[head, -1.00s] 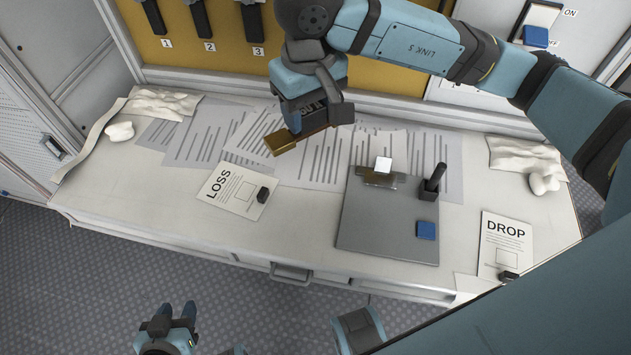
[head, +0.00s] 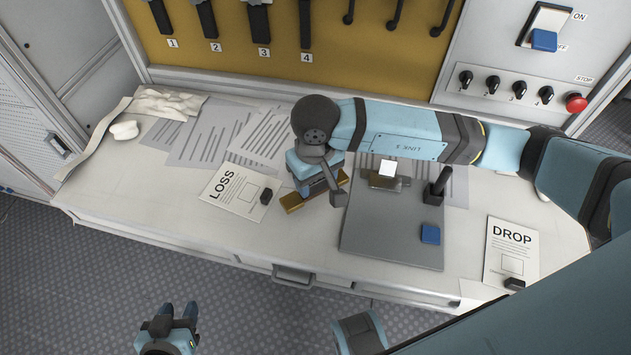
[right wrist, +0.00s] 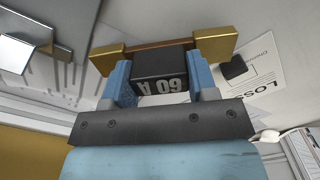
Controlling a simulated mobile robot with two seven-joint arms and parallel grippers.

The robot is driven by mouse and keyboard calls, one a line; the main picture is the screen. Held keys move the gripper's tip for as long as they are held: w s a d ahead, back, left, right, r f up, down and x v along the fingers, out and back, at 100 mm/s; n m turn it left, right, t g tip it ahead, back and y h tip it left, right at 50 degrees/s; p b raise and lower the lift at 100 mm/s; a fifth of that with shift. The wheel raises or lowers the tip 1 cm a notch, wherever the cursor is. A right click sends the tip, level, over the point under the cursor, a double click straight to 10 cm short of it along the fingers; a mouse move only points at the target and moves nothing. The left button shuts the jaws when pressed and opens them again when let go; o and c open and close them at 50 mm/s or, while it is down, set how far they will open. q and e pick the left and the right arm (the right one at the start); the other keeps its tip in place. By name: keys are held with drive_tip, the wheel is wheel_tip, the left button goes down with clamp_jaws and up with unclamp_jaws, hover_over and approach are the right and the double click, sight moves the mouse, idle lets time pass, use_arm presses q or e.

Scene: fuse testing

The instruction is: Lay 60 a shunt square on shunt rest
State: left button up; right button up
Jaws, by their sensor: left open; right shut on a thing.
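The 60 A shunt is a black block marked "60 A" (right wrist: 160,75) on a brass bar with wider ends. My right gripper (right wrist: 158,88) is shut on its black body, one blue finger on each side. In the head view a brass end of the shunt (head: 292,203) shows beneath my right gripper (head: 316,186), just left of the grey board (head: 385,235); the wrist hides the rest. A metal piece with a white square (head: 384,178) sits at the board's back; I cannot tell whether it is the shunt rest. My left gripper (head: 178,318) is open and empty, before the table.
The LOSS card (head: 232,190) with a small black block lies left of the shunt. The board carries an upright black handle (head: 437,187) and a blue block (head: 430,234). The DROP card (head: 511,250) is at right. Printed sheets lie behind. The front left tabletop is clear.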

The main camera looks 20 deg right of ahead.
drive_tip(key=shift+f, duration=0.7)
drive_tip(key=shift+f, duration=0.2)
drive_tip(key=o, duration=0.7)
drive_tip(key=shift+b, duration=0.3)
drive_tip(key=o, duration=0.4)
drive_tip(key=shift+r, duration=0.1)
